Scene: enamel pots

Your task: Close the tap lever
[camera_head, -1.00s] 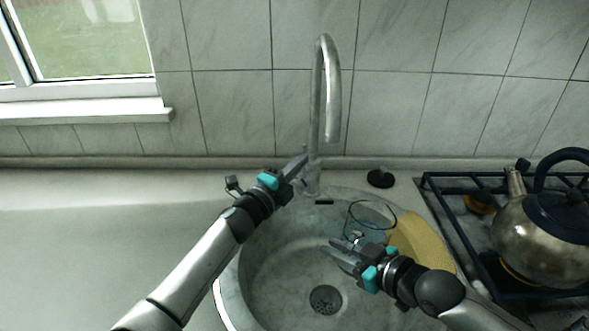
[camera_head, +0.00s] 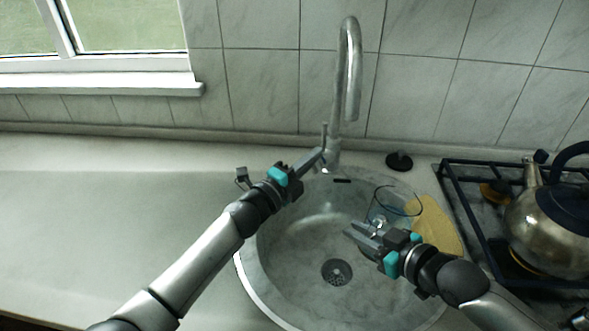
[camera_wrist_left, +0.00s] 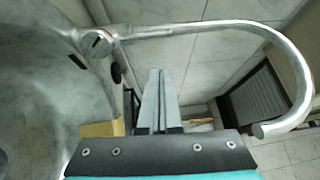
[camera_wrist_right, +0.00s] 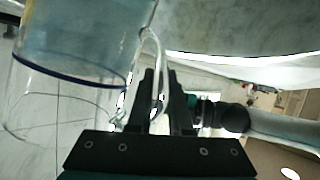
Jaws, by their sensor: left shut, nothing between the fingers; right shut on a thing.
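The metal tap (camera_head: 350,75) stands at the sink's back edge. Its thin lever (camera_head: 325,133) appears to stand upright on the left of the tap's base. My left gripper (camera_head: 320,155) is shut and empty, its fingertips close beside the tap base; I cannot tell whether they touch the lever. In the left wrist view the shut fingers (camera_wrist_left: 160,100) lie below the tap's spout (camera_wrist_left: 225,27). My right gripper (camera_head: 353,232) is shut on the handle (camera_wrist_right: 158,75) of a clear glass mug (camera_wrist_right: 75,60), which it holds over the sink; the mug (camera_head: 393,203) also shows in the head view.
The round stone sink (camera_head: 300,240) lies under both arms. A yellow board or cloth (camera_head: 440,226) is at its right side. A black plug (camera_head: 399,161) lies behind. The hob with a steel kettle (camera_head: 540,220) stands at the right. The left counter (camera_head: 110,220) is clear.

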